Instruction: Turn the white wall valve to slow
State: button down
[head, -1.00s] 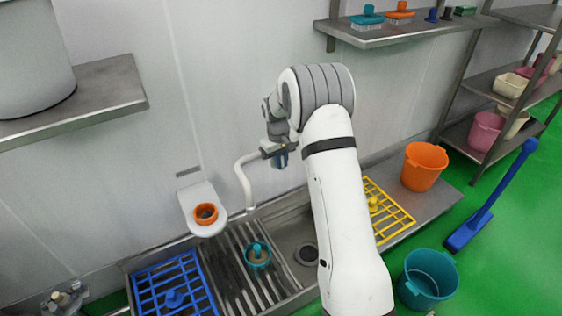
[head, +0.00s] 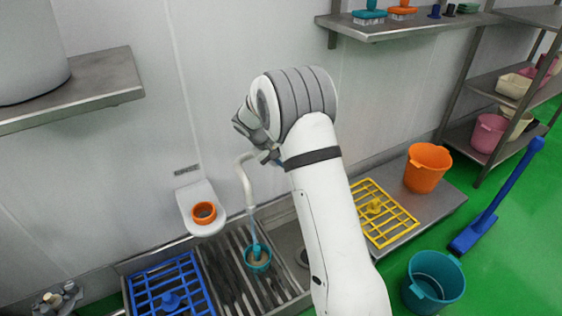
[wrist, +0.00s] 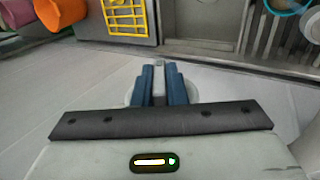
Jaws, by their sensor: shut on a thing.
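In the wrist view my gripper (wrist: 160,78) has its blue fingers shut on the pale grey handle of the white wall valve (wrist: 159,84). The valve's round white base (wrist: 130,96) shows on the wall behind the fingers, mostly covered. In the head view my gripper (head: 268,156) is against the wall by the top of the white curved spout (head: 245,183), and my arm hides the valve there. A thin bluish stream (head: 254,232) runs from the spout's end down into a small teal pot (head: 258,262).
The pot stands on the ribbed sink drainer (head: 231,277). A white bracket with an orange ring (head: 204,213) is on the wall at left. A blue rack (head: 172,283) and a yellow rack (head: 388,212) flank the sink. An orange bucket (head: 427,168) stands at right.

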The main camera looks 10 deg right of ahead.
jog(key=c, duration=1.5)
grip_release()
jog(key=shift+o, duration=0.2)
jog(key=p+v, duration=0.2)
jog(key=v, duration=0.5)
jog(key=shift+a+r, duration=0.2)
jog(key=shift+r, duration=0.15)
jog(key=shift+s+r, duration=0.1)
jog(key=shift+s, duration=0.05)
jog(key=s+d+r+y+p, duration=0.1)
jog(key=s+r+p, duration=0.3)
jog(key=r, duration=0.2)
jog(key=s+d+r+p, duration=0.1)
jog(key=s+r+p, duration=0.2)
jog(key=r, duration=0.4)
jog(key=s+d+r+m+y+p, duration=0.1)
jog(key=s+r+y+p, duration=0.1)
jog(key=s+r+p, duration=0.7)
jog(key=s+r+m+y+p, duration=0.2)
jog(key=s+r+p, duration=0.7)
jog(key=s, duration=1.1)
notch_tip(320, 180, up, 4)
jog(key=shift+d+f+m+t+y, duration=0.1)
jog(key=shift+d+m+t+y, duration=0.2)
jog(key=shift+d+t+y, duration=0.1)
